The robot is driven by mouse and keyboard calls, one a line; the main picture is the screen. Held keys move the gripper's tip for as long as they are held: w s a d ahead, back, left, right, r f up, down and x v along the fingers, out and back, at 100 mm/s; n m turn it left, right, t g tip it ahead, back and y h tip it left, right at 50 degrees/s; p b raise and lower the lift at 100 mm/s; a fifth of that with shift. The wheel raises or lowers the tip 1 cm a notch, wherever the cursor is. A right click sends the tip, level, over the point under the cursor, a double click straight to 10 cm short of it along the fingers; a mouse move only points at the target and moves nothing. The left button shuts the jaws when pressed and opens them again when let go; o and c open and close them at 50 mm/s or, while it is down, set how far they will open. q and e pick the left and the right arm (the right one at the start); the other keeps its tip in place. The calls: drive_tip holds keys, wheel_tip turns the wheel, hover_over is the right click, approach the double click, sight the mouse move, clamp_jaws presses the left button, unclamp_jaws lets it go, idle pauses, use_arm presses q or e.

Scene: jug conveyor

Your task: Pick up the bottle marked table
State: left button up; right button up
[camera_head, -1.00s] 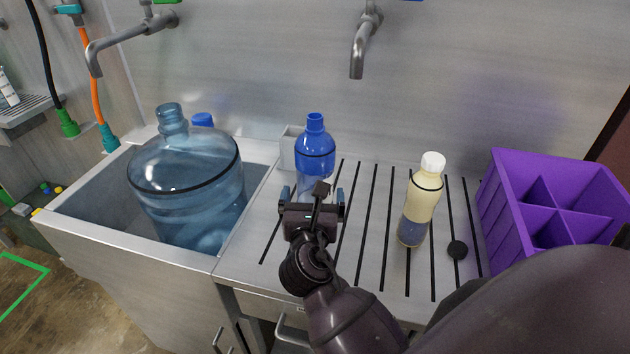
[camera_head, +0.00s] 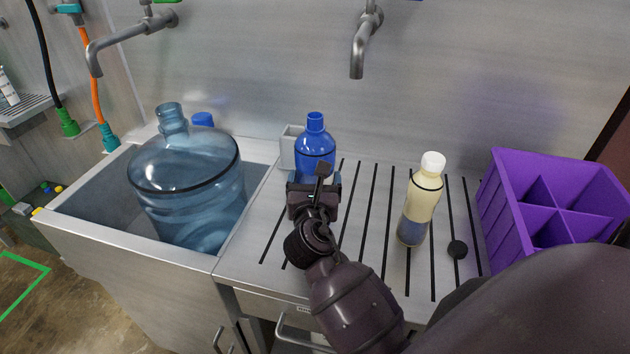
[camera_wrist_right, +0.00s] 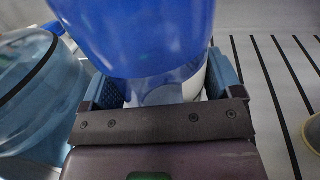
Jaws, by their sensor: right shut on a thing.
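A cream bottle (camera_head: 425,190) with a white cap and dark lower part stands to the right. No readable mark shows on either bottle. My left gripper is out of view.
A large blue water jug (camera_head: 187,175) stands in the sink (camera_head: 130,248) at left. A tap (camera_head: 357,60) hangs above. A small grey box (camera_head: 289,148) is behind the blue bottle.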

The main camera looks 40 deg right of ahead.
sight(315, 117)
drive_tip(key=shift+r, duration=0.15)
wheel_tip(315, 117, up, 19)
drive_tip(key=p, duration=0.5)
drive_tip(key=shift+r, duration=0.4)
